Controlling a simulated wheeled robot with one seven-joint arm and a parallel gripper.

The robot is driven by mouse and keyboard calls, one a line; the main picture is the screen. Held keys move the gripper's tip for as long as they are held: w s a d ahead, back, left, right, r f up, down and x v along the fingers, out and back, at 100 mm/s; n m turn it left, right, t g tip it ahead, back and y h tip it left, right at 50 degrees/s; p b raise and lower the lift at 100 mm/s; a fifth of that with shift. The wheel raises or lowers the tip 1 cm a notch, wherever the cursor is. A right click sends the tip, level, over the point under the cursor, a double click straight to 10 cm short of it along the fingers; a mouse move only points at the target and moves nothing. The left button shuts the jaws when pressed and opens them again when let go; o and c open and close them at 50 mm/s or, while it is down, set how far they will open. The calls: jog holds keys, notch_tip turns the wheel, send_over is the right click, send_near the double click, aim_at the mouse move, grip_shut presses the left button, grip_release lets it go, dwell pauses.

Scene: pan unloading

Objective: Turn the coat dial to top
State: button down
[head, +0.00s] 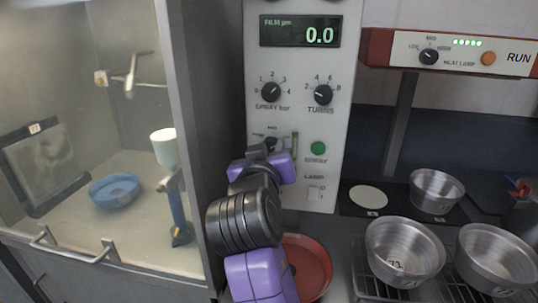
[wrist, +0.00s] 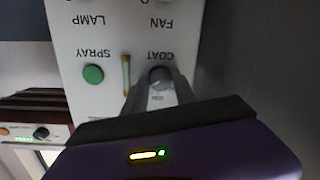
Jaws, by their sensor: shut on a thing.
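The coat dial (wrist: 159,76) is a small dark round knob under the upside-down COAT label in the wrist view. My gripper (wrist: 158,88) has one finger on each side of it and is shut on it. In the head view the dial shows only in part (head: 271,142), behind my gripper (head: 264,152), low on the white control panel (head: 330,165). The small mark MID stands above the dial in the head view. I cannot make out where the dial's pointer stands.
Right of the coat dial are a narrow gauge tube (head: 295,147) and the green spray button (head: 318,148). The spray bar dial (head: 271,92) and turns dial (head: 323,95) sit above. A red pan (head: 312,268) lies below; metal pans (head: 403,250) stand at the right.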

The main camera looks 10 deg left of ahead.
jog(key=shift+f, duration=0.2)
dwell(0.4)
jog(key=c, duration=1)
grip_release()
jog(key=shift+r, duration=0.15)
jog(key=s, duration=0.7)
jog(key=shift+s+r+b, duration=0.35)
jog(key=shift+s+b, duration=0.05)
jog(key=shift+b, duration=0.05)
jog(key=shift+d, duration=0.1)
